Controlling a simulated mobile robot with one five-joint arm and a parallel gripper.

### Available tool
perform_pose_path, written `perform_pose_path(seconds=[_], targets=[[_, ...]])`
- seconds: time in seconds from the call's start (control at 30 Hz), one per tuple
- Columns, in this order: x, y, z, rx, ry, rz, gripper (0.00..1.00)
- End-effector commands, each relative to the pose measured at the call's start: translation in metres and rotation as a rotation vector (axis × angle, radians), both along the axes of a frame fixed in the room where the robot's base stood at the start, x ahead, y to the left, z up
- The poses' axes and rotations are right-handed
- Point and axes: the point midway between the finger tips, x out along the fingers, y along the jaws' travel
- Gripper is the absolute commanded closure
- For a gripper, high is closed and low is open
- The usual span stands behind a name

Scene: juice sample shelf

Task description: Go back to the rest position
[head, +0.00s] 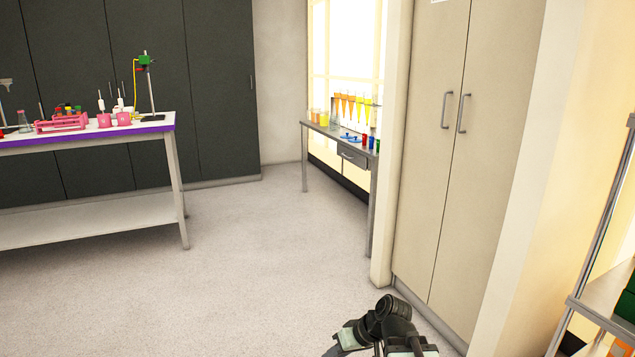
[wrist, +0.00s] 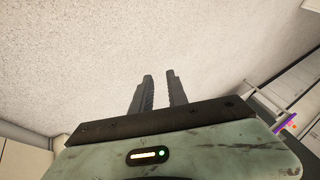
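My gripper (wrist: 159,77) shows in the wrist view with its two dark fingers apart and nothing between them. It is held over bare, pale floor and touches nothing that I can see. In the head view part of my arm shows at the bottom edge, right of centre, in front of the beige cabinet; the fingers cannot be made out there.
A beige cabinet (head: 435,150) stands shut on the right, with a metal rack (head: 596,235) at the far right edge. A purple-edged bench (head: 85,138) stands left. A narrow side table (head: 340,143) holds colourful samples at the back. The middle floor (head: 260,260) is clear.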

Motion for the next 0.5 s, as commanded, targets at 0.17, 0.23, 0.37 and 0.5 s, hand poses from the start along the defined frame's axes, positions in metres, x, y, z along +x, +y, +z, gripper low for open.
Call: perform_pose_path(seconds=[0.17, 0.23, 0.37, 0.5], targets=[[-0.030, -0.071, -0.035, -0.305, 0.177, -0.144, 0.80], [-0.041, -0.100, -0.041, -0.415, 0.238, -0.228, 0.80], [-0.057, -0.126, -0.034, -0.503, 0.352, -0.434, 0.80], [-0.056, -0.125, 0.015, -0.501, 0.346, -0.424, 0.80]])
